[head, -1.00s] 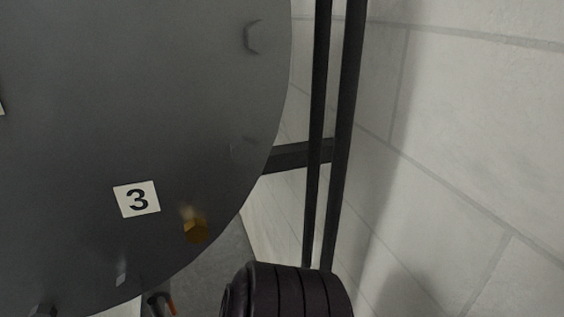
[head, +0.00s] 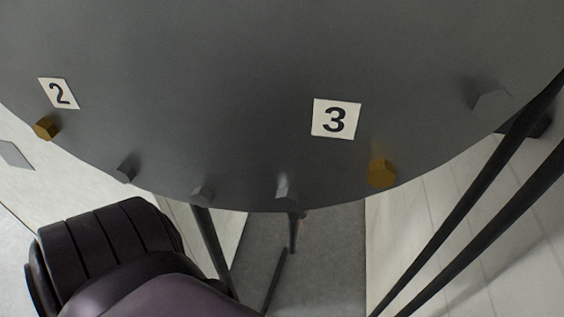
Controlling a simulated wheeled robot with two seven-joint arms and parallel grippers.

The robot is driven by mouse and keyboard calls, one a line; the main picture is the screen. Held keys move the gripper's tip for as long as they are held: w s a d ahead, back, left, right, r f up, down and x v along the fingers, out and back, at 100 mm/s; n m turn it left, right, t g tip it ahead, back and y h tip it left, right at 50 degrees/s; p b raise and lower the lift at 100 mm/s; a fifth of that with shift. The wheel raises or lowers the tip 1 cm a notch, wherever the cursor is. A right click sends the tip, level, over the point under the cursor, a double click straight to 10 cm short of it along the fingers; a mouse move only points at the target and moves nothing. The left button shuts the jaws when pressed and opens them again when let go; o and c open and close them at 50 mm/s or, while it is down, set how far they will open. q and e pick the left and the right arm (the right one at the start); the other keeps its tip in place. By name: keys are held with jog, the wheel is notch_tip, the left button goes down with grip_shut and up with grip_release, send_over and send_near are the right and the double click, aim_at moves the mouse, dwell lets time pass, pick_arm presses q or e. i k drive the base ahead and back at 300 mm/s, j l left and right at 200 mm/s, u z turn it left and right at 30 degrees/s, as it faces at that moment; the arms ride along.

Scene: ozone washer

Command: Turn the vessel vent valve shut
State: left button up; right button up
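A large dark grey round plate (head: 230,80) fills the top of the head view, and its lower rim curves across the middle. I cannot make out a vent valve. A dark ribbed arm part of mine stands at the lower left, below the plate. Neither of my grippers is in the picture.
The plate bears label 2 (head: 60,94), label 3 (head: 335,119), a brass bolt (head: 382,173) by the 3, another brass bolt (head: 46,128) by the 2, and several grey bolts. Dark bars (head: 480,196) run down at the right beside a pale wall. Grey floor (head: 335,262) shows below the rim.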

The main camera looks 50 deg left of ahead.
aim_at(294, 219)
jog(key=u, duration=1.25)
